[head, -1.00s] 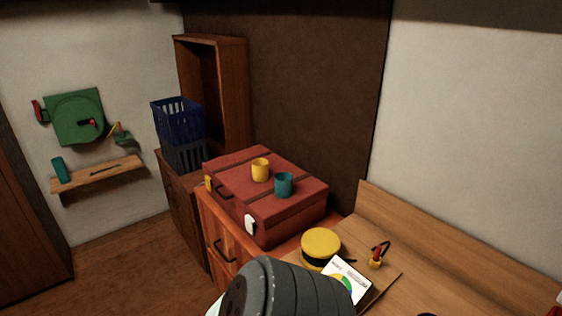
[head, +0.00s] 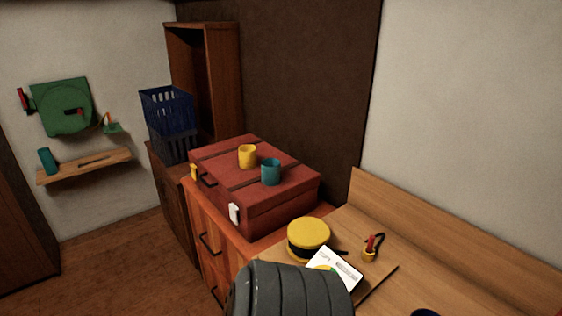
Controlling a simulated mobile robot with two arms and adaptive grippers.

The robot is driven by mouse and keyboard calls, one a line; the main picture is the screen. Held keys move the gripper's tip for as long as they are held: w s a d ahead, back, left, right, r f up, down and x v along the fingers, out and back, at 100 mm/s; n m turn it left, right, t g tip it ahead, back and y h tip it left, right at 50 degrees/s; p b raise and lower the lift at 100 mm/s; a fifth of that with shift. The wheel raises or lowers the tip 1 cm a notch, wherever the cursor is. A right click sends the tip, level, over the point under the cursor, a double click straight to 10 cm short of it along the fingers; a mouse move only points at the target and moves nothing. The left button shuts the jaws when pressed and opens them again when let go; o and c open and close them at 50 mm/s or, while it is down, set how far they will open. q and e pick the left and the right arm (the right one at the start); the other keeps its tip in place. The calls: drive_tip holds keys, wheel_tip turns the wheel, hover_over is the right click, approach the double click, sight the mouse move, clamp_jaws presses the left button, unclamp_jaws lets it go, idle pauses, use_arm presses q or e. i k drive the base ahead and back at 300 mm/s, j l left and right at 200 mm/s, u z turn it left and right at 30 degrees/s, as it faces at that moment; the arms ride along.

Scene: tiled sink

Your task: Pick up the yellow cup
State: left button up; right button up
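The yellow cup (head: 247,156) stands upright on top of a red suitcase (head: 285,199), towards its middle. A teal cup (head: 271,172) stands just to its right and nearer to me, also on the suitcase. The suitcase lies flat on a wooden drawer cabinet (head: 200,232). A dark grey ribbed part of my own arm comes in at the bottom middle, well short of the yellow cup. Neither gripper's fingers show in the head view.
A wooden desk (head: 430,270) on the right holds a yellow-and-black round hat (head: 309,238), a printed sheet (head: 336,268) and a small red-and-yellow item (head: 370,248). Blue crates (head: 167,110) stand behind the suitcase. The floor (head: 110,265) at the left is clear.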

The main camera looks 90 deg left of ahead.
sight(248, 153)
drive_tip(key=i+u, duration=0.1)
drive_tip(key=u, duration=0.25)
drive_tip(key=i+j+u, duration=0.1)
drive_tip(key=u, duration=0.25)
drive_tip(key=i+u, duration=0.1)
drive_tip(key=u, duration=0.3)
